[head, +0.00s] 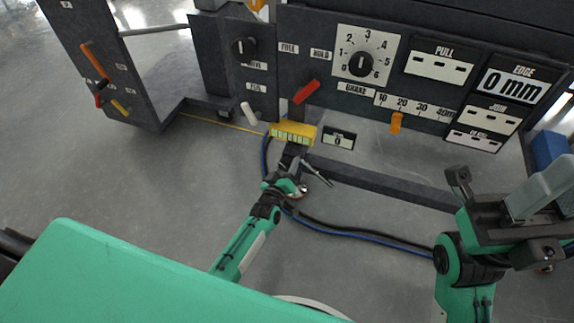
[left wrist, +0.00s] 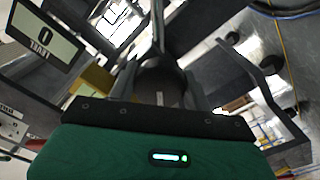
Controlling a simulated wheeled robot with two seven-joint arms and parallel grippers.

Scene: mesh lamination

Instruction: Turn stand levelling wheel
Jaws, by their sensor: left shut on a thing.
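The levelling wheel is a dark round knob with a light mark (left wrist: 160,78) in the left wrist view. It sits between the two fingers of my left gripper (left wrist: 160,95), which is shut on it. In the head view my left gripper (head: 292,163) is low at the front of the machine, just under a yellow block with a pale green marked window (head: 293,132). The wheel is mostly hidden there by the gripper. A small display reading 0 (head: 338,138) is right of the yellow block. My right gripper (head: 500,215) is at lower right, its fingers apart.
The dark machine panel carries a red lever (head: 306,91), a numbered brake dial (head: 360,64), an orange slider (head: 396,122) and an EDGE display reading 0 mm (head: 515,86). Blue and black cables (head: 370,236) run over the floor. The grey floor at left is clear.

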